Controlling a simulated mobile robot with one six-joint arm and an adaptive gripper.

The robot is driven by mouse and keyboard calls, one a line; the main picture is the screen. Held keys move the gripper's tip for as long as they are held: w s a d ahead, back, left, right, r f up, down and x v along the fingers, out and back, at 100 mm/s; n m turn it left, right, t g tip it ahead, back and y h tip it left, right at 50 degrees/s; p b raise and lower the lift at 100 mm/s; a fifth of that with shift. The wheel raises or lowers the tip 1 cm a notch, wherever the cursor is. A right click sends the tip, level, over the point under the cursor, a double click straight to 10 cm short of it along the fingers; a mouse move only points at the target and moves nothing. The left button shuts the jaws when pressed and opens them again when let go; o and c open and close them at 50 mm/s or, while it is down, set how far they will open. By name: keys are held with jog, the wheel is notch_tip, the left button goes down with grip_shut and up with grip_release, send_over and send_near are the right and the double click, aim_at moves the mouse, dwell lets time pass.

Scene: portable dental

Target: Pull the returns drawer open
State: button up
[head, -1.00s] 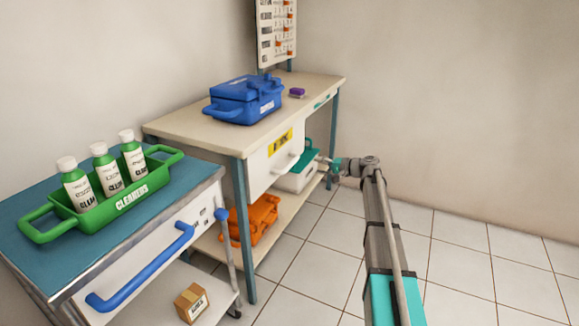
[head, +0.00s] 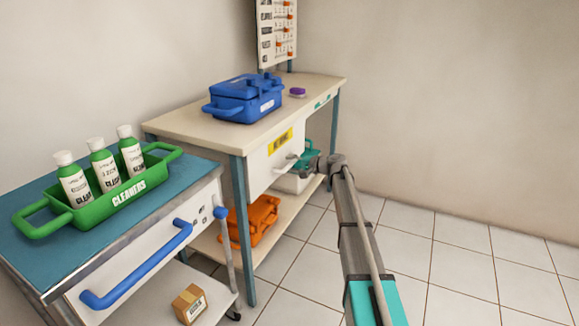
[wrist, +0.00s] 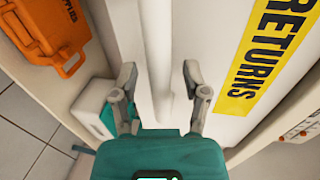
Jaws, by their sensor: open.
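The returns drawer (head: 262,168) is a white front under the beige bench top, with a yellow label (head: 281,142). It looks shut. In the wrist view its yellow RETURNS label (wrist: 262,60) lies to the right on the white drawer front (wrist: 205,38). A pale bar handle (wrist: 157,45) runs up the middle of that view. My gripper (wrist: 159,78) is open, with one finger on each side of the handle. I cannot tell whether either finger touches it. In the head view my gripper (head: 297,162) is at the drawer front, and my wrist partly hides the area beside it.
An orange bin (head: 255,220) and a white box with a teal lid (head: 292,183) sit on the lower shelf. A blue case (head: 245,98) stands on the bench. A cart with a green tray of bottles (head: 98,205) is at left. Floor at right is clear.

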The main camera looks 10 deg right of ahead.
dwell(0.3)
grip_shut()
jog(key=shift+a, duration=0.25)
